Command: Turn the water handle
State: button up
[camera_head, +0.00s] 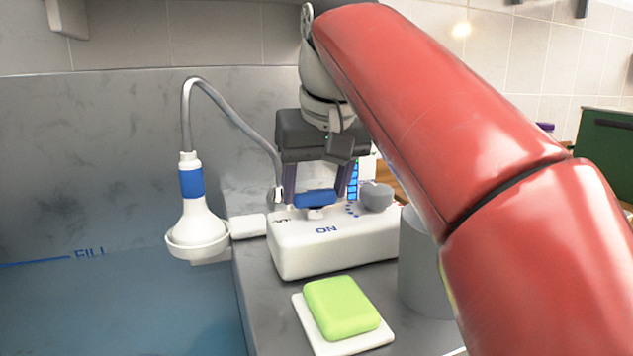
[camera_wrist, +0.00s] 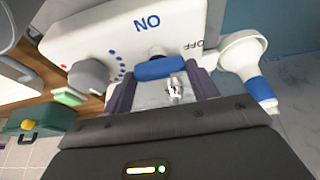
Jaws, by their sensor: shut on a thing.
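The water handle (camera_head: 315,197) is a short blue bar on top of a white control box (camera_head: 335,245) marked ON on its front and OFF to one side. My gripper (camera_head: 318,186) is over the box, its two dark purple fingers pointing down at either end of the bar. It is shut on the handle, gripping it end to end. In the wrist view the handle (camera_wrist: 163,67) lies crosswise between the fingers, near the ON and OFF lettering. I cannot tell which mark the handle is set to.
A grey dial (camera_head: 376,196) with blue and red dots sits beside the handle. A white shower head (camera_head: 197,228) with a hose hangs left over the blue tub (camera_head: 110,315). A green sponge (camera_head: 341,307) lies on a white dish in front. A grey cylinder (camera_head: 420,270) stands right of the box.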

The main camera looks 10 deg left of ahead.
jog(key=o, duration=1)
jog(key=p+v, duration=0.1)
jog(key=v, duration=0.6)
jog(key=shift+r, duration=0.4)
jog(key=shift+s, duration=0.15)
